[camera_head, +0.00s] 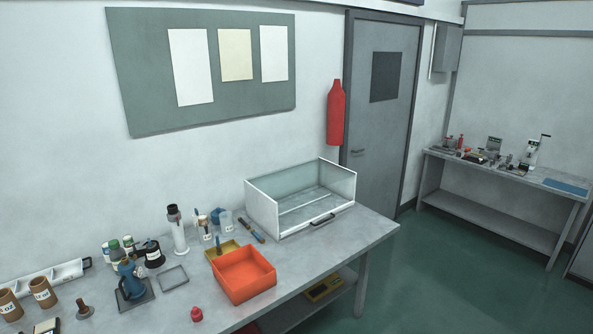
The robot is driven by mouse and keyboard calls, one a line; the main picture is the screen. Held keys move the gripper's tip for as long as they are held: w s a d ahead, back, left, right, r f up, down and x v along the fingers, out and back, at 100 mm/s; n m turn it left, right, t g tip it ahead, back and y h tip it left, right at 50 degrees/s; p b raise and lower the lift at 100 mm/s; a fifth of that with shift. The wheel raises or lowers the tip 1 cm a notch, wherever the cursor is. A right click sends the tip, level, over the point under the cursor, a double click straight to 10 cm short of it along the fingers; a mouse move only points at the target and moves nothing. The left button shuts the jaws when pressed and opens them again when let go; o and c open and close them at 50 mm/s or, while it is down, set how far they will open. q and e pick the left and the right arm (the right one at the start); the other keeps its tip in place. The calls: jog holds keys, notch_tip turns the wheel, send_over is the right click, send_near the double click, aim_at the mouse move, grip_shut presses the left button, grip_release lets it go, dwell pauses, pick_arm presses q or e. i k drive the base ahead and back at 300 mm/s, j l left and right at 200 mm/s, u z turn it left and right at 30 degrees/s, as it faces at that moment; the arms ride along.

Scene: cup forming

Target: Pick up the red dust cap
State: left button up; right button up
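A small red dust cap (197,314) stands on the grey workbench (345,236), near its front edge at the bottom of the head view. It is left of and in front of the orange-red open bin (243,275). Nothing touches it. Neither of my grippers shows in the head view.
A blue device (131,277) on a dark base and a thin grey tray (173,276) stand behind the cap. A dark knobbed piece (84,309) and brown jars (42,292) are to the left. A clear-walled box (300,198) stands at the back right. The bench's right end is clear.

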aim_at(196, 314)
jog(key=u, duration=1.3)
jog(key=i+l+z, duration=0.15)
jog(key=i, duration=0.3)
jog(key=i+l+z, duration=0.15)
jog(key=i+l, duration=0.15)
jog(key=i, duration=0.2)
